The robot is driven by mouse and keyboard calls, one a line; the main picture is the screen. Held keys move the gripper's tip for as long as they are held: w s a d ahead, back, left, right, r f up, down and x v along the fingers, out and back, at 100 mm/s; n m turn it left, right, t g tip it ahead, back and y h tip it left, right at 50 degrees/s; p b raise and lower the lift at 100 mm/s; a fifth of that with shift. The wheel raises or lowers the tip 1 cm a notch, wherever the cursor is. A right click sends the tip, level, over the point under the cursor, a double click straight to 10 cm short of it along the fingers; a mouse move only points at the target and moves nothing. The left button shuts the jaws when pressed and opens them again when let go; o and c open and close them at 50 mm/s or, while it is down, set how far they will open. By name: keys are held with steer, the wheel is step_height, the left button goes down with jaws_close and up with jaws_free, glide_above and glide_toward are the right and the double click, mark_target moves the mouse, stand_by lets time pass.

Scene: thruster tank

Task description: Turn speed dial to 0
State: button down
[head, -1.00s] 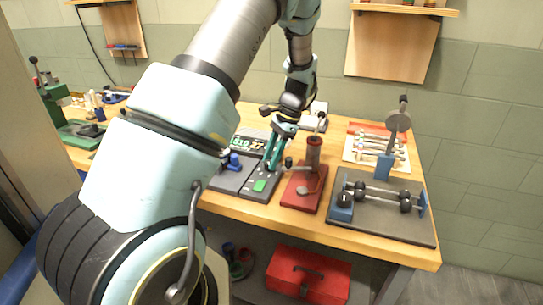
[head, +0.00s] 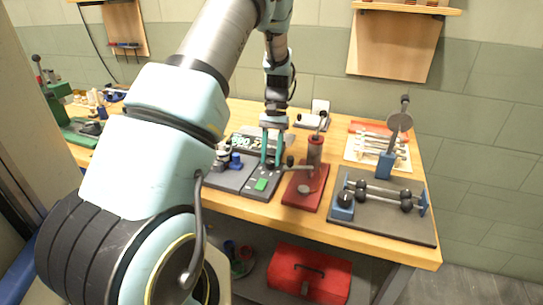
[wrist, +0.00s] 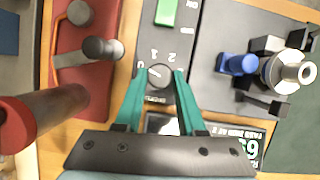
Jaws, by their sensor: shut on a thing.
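The speed dial (wrist: 158,75) is a small dark round knob on a grey panel, with printed numbers around it. In the wrist view it sits between the tips of my teal fingers. My gripper (wrist: 160,80) is shut on it and hides part of its scale, so I cannot tell which number it points at. In the head view my gripper (head: 270,163) points down, nearly upright, on the dark control unit (head: 259,195), and the dial itself is hidden there.
A green switch (wrist: 167,12) lies beyond the dial. A lit display (wrist: 248,150) and a blue fitting (wrist: 236,65) are to the right. A red stand (head: 303,199) with a lever stands close on the right in the head view. A barbell-like rig (head: 383,222) is farther right.

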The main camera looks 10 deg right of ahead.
steer(key=shift+n+h, duration=0.3)
steer(key=shift+n, duration=0.3)
steer(key=c, duration=0.5)
jaws_free()
steer(key=b+v, duration=0.3)
steer(key=v, duration=0.7)
steer(key=shift+w+r, duration=0.3)
steer(key=shift+r, duration=0.05)
steer(key=s+a+f+n+t+h, duration=0.1)
steer(key=s+a+t, duration=0.4)
steer(key=s+a, duration=1.2)
steer(key=shift+s+a+f+n+t, duration=0.35)
steer(key=shift+s+f+n, duration=0.2)
steer(key=shift+s, duration=0.35)
